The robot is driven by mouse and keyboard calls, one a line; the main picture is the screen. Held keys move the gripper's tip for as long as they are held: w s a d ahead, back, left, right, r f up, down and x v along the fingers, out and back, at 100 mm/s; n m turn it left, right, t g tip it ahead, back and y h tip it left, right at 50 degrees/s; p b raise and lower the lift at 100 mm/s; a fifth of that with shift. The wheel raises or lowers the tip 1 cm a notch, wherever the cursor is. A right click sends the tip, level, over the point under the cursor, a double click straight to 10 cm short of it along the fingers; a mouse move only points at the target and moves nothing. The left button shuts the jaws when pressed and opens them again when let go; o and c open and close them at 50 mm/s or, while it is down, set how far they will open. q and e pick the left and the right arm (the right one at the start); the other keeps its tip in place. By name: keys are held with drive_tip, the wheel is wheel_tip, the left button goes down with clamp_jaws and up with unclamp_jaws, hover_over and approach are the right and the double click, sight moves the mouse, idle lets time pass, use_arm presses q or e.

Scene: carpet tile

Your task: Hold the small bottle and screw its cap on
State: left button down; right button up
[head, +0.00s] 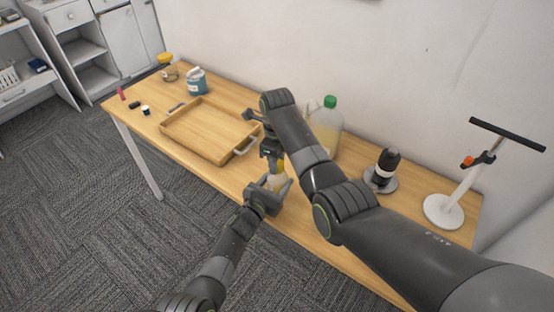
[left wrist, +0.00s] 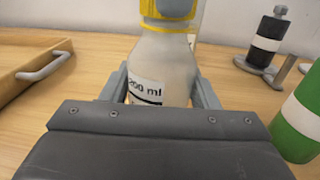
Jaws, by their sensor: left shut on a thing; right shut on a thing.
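The small bottle (left wrist: 160,68) is pale and translucent with a "200 ml" label, upright over the table. My left gripper (head: 276,183) is shut around its body, one finger on each side, as the left wrist view also shows (left wrist: 162,95). The yellow cap (left wrist: 168,18) is at the bottle's mouth at the top edge of the left wrist view. My right gripper (head: 272,152) points down from above and is shut on the cap. In the head view the bottle (head: 275,181) is partly hidden by my left gripper. I cannot tell how far the cap is threaded.
A wooden tray (head: 168,130) with metal handles lies left of the grippers. A large jug with a green cap (head: 330,102) stands behind my right arm. A black cylinder with a white band (head: 387,165) and a white stand (head: 443,211) are at right. Jars and small items are far left.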

drive_tip(key=m, duration=0.6)
drive_tip(key=o, duration=0.9)
drive_tip(key=shift+o, duration=0.2)
drive_tip(key=shift+r, duration=2.25)
drive_tip(key=shift+c, duration=0.2)
